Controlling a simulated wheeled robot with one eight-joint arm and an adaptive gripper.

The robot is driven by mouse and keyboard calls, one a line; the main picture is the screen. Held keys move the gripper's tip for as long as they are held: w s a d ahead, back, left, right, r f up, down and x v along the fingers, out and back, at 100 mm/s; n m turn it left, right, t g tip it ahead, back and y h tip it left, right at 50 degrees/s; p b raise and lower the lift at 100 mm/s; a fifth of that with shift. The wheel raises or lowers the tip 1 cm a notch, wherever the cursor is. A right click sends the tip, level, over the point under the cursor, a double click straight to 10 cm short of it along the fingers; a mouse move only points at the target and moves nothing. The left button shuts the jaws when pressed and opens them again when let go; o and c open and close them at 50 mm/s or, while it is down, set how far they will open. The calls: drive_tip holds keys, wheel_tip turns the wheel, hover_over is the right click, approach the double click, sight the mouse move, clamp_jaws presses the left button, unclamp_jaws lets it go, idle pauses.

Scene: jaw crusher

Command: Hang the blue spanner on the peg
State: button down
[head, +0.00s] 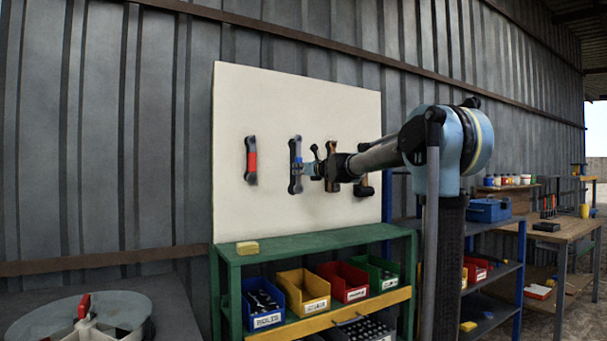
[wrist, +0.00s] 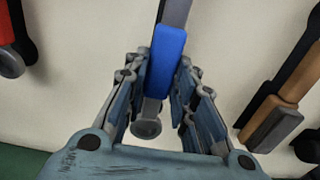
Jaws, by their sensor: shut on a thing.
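The blue spanner (head: 296,165) is grey with a blue grip and stands upright in front of the white board (head: 300,90). My gripper (head: 305,169) reaches it from the right in the head view and is shut on it. In the wrist view the blue grip (wrist: 166,58) is between the fingers of my gripper (wrist: 163,75). The spanner's round lower end (wrist: 147,128) hangs below the fingers, close to the board. Its upper end runs out of the wrist view. I see no peg at the spanner; whether its upper end is on one cannot be told.
A red-handled tool (head: 251,160) hangs to the left and a brown-handled tool (head: 332,165) to the right, partly behind my gripper. Below the board stands a green shelf (head: 310,241) with coloured bins and a yellow block (head: 247,248) on top. The board's upper part is clear.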

drive_tip(key=shift+w+a+f, duration=0.15)
drive_tip(key=shift+w+a, duration=0.2)
drive_tip(key=shift+w, duration=0.2)
drive_tip(key=shift+w+a+f, duration=0.25)
drive_tip(key=shift+w+f, duration=0.15)
drive_tip(key=c, duration=1.2)
unclamp_jaws()
drive_tip(key=shift+c, duration=0.2)
drive_tip(key=shift+s, duration=0.1)
